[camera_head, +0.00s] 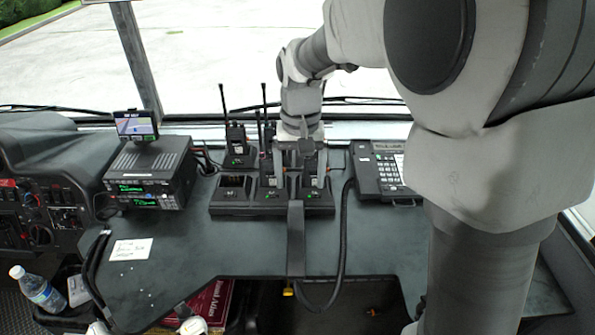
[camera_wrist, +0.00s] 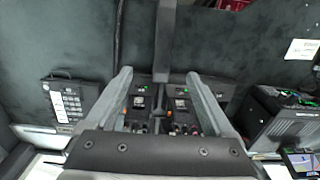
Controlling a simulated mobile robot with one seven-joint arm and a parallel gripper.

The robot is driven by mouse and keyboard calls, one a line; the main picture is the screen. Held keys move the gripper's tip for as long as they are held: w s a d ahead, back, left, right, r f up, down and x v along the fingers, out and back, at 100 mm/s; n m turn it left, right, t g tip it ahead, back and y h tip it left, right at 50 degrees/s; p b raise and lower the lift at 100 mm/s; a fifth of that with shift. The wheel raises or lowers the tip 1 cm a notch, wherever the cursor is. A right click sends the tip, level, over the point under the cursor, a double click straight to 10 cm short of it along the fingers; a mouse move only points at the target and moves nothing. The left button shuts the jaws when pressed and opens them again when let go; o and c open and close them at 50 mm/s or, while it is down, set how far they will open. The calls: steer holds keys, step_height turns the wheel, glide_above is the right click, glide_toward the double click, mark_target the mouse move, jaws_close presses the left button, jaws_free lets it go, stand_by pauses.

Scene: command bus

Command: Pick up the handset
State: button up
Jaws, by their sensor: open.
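A black desk phone (camera_head: 380,174) with a keypad and a dark handset (camera_head: 364,174) along its left side lies on the dashboard, right of the charger rack. In the wrist view the phone (camera_wrist: 68,101) is at the left, outside the fingers. Handheld radios with antennas (camera_head: 236,139) stand in the black charger rack (camera_head: 230,209). My gripper (camera_head: 297,168) is over the rack, pointing down. In the wrist view my gripper (camera_wrist: 157,78) is open, with two radio tops (camera_wrist: 180,104) showing between its fingers. No contact can be made out.
A grey strip (camera_head: 296,240) runs from the rack over the dashboard's front edge, beside a black cable (camera_head: 342,240). A radio unit (camera_head: 150,176) with a small screen (camera_head: 136,124) stands left. A paper note (camera_head: 131,249) lies on clear dashboard.

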steer(key=b, duration=0.2)
glide_above(296, 231)
steer(key=f, duration=1.2)
steer(key=shift+w+d+f, duration=0.15)
steer(key=shift+w+d, duration=0.1)
steer(key=shift+d, duration=0.1)
steer(key=f, duration=0.2)
steer(key=f+b, duration=0.1)
steer(key=f, duration=0.1)
steer(key=shift+s+a, duration=0.35)
steer(key=shift+f, duration=0.6)
jaws_close()
